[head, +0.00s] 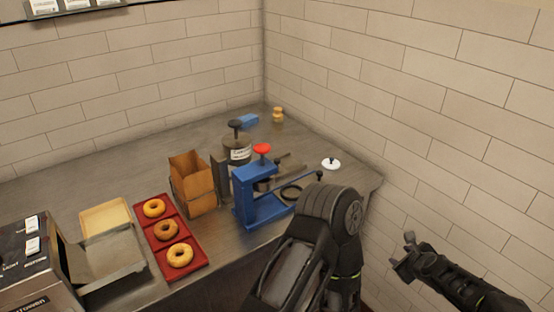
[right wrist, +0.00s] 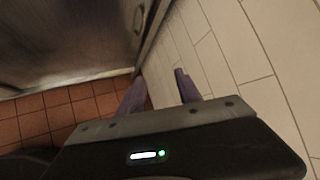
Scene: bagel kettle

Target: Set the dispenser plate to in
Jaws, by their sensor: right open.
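A blue dispenser-like stand (head: 258,195) with a red knob (head: 262,149) on top stands near the right end of the counter. Dark rods and a dark ring (head: 291,192) show at its right side; I cannot tell which part is the plate or how it is set. My right gripper (head: 402,251) is open and empty, off the counter's right end in front of the brick wall. In the right wrist view its two fingers (right wrist: 158,92) are apart with nothing between them. A dark link of my own arm covers the counter edge right of the stand. My left gripper is out of view.
A dark labelled jar (head: 237,150), a blue item (head: 249,120) and a white knobbed lid (head: 331,163) are behind and beside the stand. A brown paper bag (head: 193,185), a red tray (head: 165,225) of bagels and a toaster-like box (head: 35,270) are left.

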